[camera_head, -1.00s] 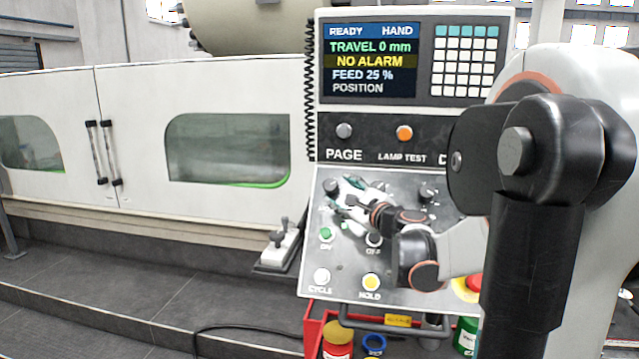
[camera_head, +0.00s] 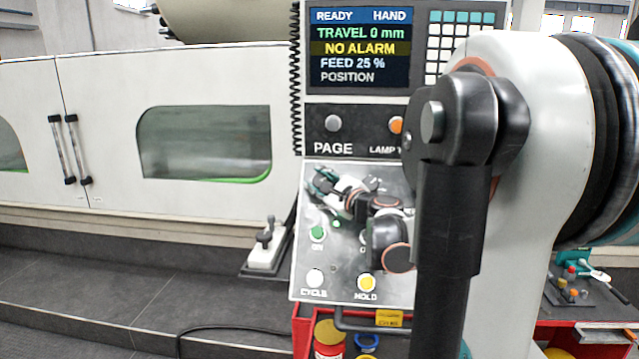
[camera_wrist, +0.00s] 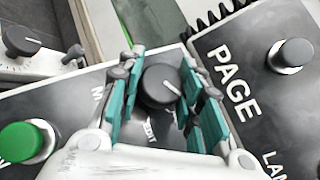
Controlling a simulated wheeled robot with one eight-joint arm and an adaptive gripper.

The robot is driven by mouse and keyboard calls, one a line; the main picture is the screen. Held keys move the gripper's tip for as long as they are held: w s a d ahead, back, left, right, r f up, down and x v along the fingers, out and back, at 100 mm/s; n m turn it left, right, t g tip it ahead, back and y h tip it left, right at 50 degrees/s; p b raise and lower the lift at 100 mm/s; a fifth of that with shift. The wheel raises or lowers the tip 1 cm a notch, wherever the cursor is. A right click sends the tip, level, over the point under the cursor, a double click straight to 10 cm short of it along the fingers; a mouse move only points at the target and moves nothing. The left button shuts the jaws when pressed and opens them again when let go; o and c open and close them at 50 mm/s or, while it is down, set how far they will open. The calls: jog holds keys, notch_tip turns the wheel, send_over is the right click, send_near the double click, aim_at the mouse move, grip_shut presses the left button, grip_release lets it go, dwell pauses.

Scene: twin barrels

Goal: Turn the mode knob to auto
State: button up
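A black round knob (camera_wrist: 160,86) with a white pointer line sits on the grey control panel (camera_wrist: 75,95) in the wrist view. Its pointer slants toward the lower right. My gripper (camera_wrist: 165,75) has teal-padded fingers spread on both sides of the knob. Whether the pads touch it I cannot tell. In the head view my gripper (camera_head: 325,184) is at the panel's upper left, covering the knob. The screen (camera_head: 360,47) reads READY, HAND.
A green button (camera_wrist: 25,143) lies beside the gripper, and the PAGE button (camera_wrist: 290,55) is on the other side. The CYCLE button (camera_head: 315,278) and yellow HOLD button (camera_head: 366,282) are lower. My arm hides the panel's right part.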

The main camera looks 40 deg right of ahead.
jog(key=shift+n+y, duration=0.4)
jog(key=shift+r+n+g+y+p, duration=0.1)
jog(key=shift+n+g+y+p, duration=0.45)
jog(key=shift+n+y, duration=0.35)
jog(key=n+g+y+p, duration=0.1)
jog(key=n, duration=0.1)
jog(key=n+g+y+p, duration=0.1)
jog(key=n+g, duration=0.1)
jog(key=shift+n+y, duration=0.3)
jog(key=n+g+y+p, duration=0.1)
jog(key=n+g+p, duration=0.1)
jog(key=n+g, duration=0.1)
jog(key=shift+n+g, duration=0.35)
jog(key=shift+n, duration=0.25)
jog(key=o, duration=1.1)
jog(key=shift+s, duration=0.1)
